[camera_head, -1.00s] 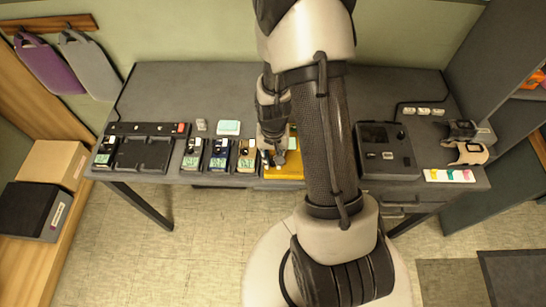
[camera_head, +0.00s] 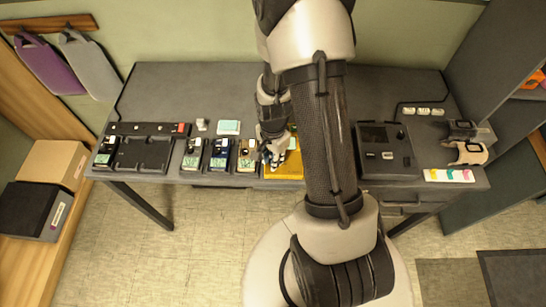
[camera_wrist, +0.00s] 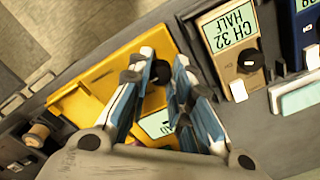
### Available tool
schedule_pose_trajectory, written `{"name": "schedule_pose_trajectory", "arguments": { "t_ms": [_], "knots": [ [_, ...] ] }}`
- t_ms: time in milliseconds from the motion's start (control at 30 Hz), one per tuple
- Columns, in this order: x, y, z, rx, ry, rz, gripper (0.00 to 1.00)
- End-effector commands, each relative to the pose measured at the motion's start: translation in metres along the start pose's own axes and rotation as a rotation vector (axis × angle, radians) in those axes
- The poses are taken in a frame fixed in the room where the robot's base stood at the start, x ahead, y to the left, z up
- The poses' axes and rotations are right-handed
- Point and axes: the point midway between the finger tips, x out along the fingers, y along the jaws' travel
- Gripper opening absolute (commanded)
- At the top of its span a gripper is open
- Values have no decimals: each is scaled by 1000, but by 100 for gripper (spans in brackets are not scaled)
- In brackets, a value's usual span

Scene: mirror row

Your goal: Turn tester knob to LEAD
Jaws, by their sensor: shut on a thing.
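The yellow tester (camera_head: 284,172) lies on the dark bench, partly hidden by my arm. In the wrist view its yellow face (camera_wrist: 85,98) shows with a small pale display (camera_wrist: 158,124), mostly covered by my fingers. A dark round knob (camera_wrist: 160,72) sits between my fingertips. My gripper (camera_wrist: 165,66) is shut on this knob, pointing down at the tester's face; it also shows in the head view (camera_head: 272,155). The knob's markings, the LEAD label and the display text cannot be read.
A tan pack (camera_wrist: 229,40) reading "CH 32 HALF" stands close beside the tester, with a blue pack (camera_head: 220,153) further left. A black charger (camera_head: 145,152) is at the bench's left. A dark box (camera_head: 387,152) stands right of my arm.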

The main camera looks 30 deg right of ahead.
Motion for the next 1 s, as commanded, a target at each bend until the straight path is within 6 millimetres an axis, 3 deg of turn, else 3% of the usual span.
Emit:
{"name": "schedule_pose_trajectory", "arguments": {
  "t_ms": [600, 633, 1000],
  "knots": [
    [0, 0, 0, 44, 0, -1, 0],
    [0, 0, 0, 44, 0, -1, 20],
    [0, 0, 0, 42, 0, 0, 41]
  ]
}}
